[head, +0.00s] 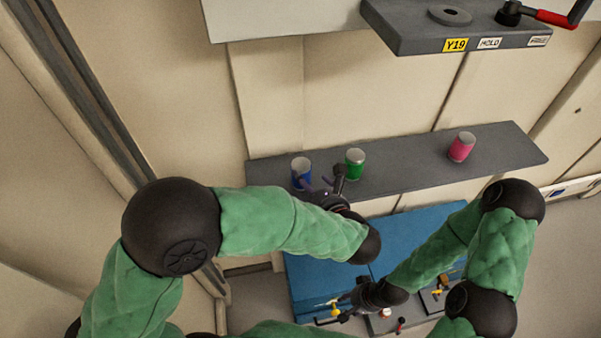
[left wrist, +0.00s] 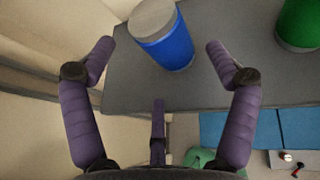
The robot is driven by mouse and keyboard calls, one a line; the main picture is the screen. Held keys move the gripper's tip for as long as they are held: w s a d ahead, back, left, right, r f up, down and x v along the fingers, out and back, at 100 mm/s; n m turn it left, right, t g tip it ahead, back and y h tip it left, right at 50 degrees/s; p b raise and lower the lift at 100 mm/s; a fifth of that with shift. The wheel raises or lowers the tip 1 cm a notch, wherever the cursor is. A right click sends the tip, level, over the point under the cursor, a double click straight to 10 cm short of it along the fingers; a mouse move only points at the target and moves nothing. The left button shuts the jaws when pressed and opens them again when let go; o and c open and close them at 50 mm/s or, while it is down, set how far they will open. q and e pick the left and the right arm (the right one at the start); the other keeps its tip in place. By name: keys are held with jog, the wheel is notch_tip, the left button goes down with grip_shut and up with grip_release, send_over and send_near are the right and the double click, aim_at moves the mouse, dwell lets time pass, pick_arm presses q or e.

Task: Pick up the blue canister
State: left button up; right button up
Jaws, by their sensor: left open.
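The blue canister (head: 301,174) stands upright near the left end of a grey wall shelf. In the left wrist view the blue canister (left wrist: 166,38) has a grey top and stands ahead, between the lines of the two purple fingers. My left gripper (head: 316,184) is open and empty at the shelf's front edge, close to the canister; its spread fingertips (left wrist: 160,48) show in the left wrist view. Contact cannot be told. My right gripper (head: 334,311) is low, over the blue surface and tools; its finger opening is too small to tell.
A green canister (head: 354,164) stands just right of the blue one on the grey shelf (head: 406,170). A pink canister (head: 461,147) is farther right. A higher grey ledge (head: 410,37) carries labels and a red-handled tool. A blue surface (head: 425,222) lies below.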

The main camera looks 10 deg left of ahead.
aim_at(303, 166)
pick_arm(q)
jog(key=shift+x, duration=2.65)
jog(key=shift+a+r, duration=0.15)
jog(key=c, duration=1.2)
